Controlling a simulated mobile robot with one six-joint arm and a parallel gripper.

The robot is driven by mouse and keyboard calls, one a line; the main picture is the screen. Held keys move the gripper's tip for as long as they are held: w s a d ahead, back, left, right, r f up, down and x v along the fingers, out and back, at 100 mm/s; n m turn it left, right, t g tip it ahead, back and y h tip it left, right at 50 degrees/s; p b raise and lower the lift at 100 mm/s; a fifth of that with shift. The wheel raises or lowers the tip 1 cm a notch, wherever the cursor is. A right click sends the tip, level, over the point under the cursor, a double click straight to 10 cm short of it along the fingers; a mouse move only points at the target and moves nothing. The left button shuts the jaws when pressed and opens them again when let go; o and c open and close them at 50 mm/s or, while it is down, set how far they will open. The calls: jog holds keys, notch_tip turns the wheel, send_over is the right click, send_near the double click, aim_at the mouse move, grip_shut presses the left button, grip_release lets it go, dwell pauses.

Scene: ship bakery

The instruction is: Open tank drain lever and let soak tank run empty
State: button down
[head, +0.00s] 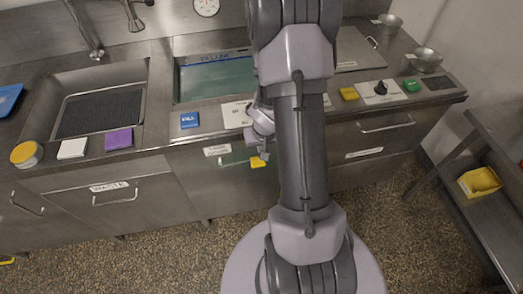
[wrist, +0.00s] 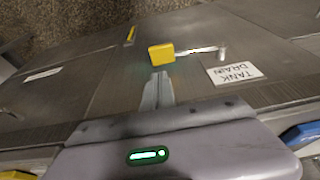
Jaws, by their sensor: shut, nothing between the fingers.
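The tank drain lever has a yellow grip (head: 258,161) on a metal rod, on the counter's front below the tank. In the wrist view its yellow grip (wrist: 161,53) and rod lie roughly level, beside a white "TANK DRAIN" label (wrist: 236,72). The soak tank (head: 215,80) holds greenish water; a blue strip marks its far edge. My gripper (wrist: 157,82) is shut and empty, its tips close to the yellow grip with a small apparent gap. In the head view my arm partly hides the gripper and the counter behind it.
A sink basin (head: 100,108) lies left of the tank. A blue block (head: 189,120) and a purple block (head: 119,138) sit along the front edge. A knob panel (head: 380,91) is at right.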

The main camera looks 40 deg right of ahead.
aim_at(261, 163)
jog(key=b+x, duration=0.1)
jog(key=x, duration=0.1)
jog(key=b+x, duration=0.2)
jog(key=x, duration=0.1)
jog(key=b+x, duration=0.2)
jog(key=x, duration=0.1)
jog(key=shift+s+a, duration=0.15)
jog(key=shift+s, duration=0.2)
jog(key=shift+f+b, duration=0.75)
jog(key=shift+b, duration=0.1)
jog(key=shift+r, duration=0.1)
